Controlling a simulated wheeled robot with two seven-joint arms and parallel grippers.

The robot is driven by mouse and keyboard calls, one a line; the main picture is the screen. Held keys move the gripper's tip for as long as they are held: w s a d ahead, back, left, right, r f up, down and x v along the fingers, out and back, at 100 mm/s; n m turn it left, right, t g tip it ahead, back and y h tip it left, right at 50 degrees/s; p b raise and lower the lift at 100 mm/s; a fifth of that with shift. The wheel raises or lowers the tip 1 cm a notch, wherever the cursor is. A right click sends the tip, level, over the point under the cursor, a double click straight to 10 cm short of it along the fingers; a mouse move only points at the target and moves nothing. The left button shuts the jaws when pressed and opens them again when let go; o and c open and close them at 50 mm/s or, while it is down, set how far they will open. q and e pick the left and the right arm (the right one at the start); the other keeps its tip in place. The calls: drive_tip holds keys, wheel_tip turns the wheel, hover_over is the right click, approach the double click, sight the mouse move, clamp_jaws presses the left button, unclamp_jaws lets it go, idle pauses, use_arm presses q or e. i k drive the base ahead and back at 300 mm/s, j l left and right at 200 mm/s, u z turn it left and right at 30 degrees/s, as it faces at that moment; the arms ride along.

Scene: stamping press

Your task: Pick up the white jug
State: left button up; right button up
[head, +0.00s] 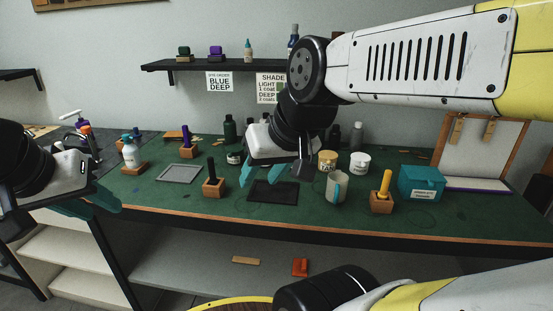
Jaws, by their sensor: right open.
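An off-white jug (338,188) stands upright on the green bench top, right of centre, with a teal strip showing on its side. My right gripper (273,177) hangs above the bench to the left of the jug, over a dark flat tray (272,193). It is open, with nothing between its fingers, and does not touch the jug. My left gripper (98,208) is at the far left, near the bench's front edge, with its teal fingers apart and empty.
A wooden block with a yellow-handled tool (382,194) and a teal box (421,184) stand right of the jug. A white jar (360,163) and a yellowish jar (327,160) stand behind it. A block with a dark stamp (213,183) stands left. The bench front edge is clear.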

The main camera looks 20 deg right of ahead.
sight(337, 181)
drive_tip(key=z, duration=1.35)
